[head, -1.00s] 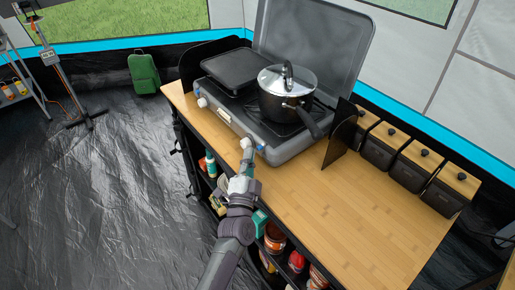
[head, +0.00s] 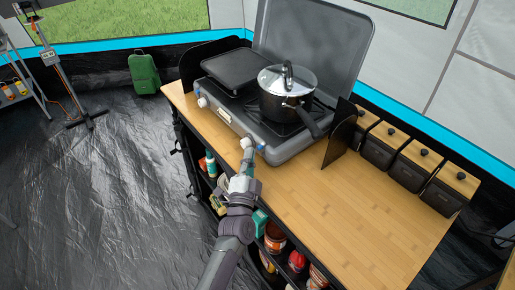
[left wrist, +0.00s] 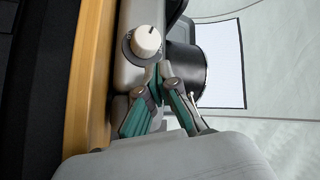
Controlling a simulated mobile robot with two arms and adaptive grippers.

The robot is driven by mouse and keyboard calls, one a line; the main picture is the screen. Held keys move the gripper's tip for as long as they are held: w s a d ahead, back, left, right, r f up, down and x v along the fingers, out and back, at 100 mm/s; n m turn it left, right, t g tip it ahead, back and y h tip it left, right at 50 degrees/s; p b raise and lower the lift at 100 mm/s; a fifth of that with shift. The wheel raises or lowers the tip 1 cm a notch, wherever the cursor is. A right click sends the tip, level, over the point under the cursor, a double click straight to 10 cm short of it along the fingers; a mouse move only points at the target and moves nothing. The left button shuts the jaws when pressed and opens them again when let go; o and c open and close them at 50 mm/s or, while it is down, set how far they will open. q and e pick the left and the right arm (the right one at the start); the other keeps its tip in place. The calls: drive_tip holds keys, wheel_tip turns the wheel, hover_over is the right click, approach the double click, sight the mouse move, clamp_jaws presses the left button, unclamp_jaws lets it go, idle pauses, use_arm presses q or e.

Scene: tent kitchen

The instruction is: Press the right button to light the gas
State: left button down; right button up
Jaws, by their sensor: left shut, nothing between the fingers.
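The gas stove (head: 285,150) stands on the wooden counter with its lid up. Its right white knob (head: 246,142) is on the front panel; this knob also shows in the left wrist view (left wrist: 146,42). A small blue spot (head: 260,147) shows on the panel just right of the knob; I cannot tell for sure that it is the button. My left gripper (head: 250,158) is at the panel beside the knob. The tips hide the panel there. My right gripper is not in view.
A lidded pot (head: 287,98) with a dark handle sits on the right burner, and a flat griddle (head: 237,68) on the left. A dark side screen (head: 341,136) and several drawer boxes (head: 412,165) stand to the right. The counter's front right (head: 370,225) is clear.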

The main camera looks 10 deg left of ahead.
use_arm(q)
drive_tip(key=shift+w+d+r, duration=0.3)
drive_tip(key=shift+d, duration=0.25)
idle(0.5)
drive_tip(key=shift+s+a+r+p, duration=0.1)
drive_tip(key=shift+r+p, duration=0.1)
drive_tip(key=shift+p, duration=0.2)
drive_tip(key=shift+w+a+f, duration=0.1)
drive_tip(key=shift+w+f, duration=0.05)
drive_tip(key=shift+w, duration=0.05)
drive_tip(key=shift+s, duration=0.3)
drive_tip(key=shift+s+a+p, duration=0.15)
drive_tip(key=shift+s+p, duration=0.1)
drive_tip(key=shift+p, duration=0.2)
drive_tip(key=shift+s+a, duration=0.25)
drive_tip(key=s+a+p, duration=0.2)
drive_tip(key=shift+s+a, duration=0.2)
drive_tip(key=shift+a, duration=0.2)
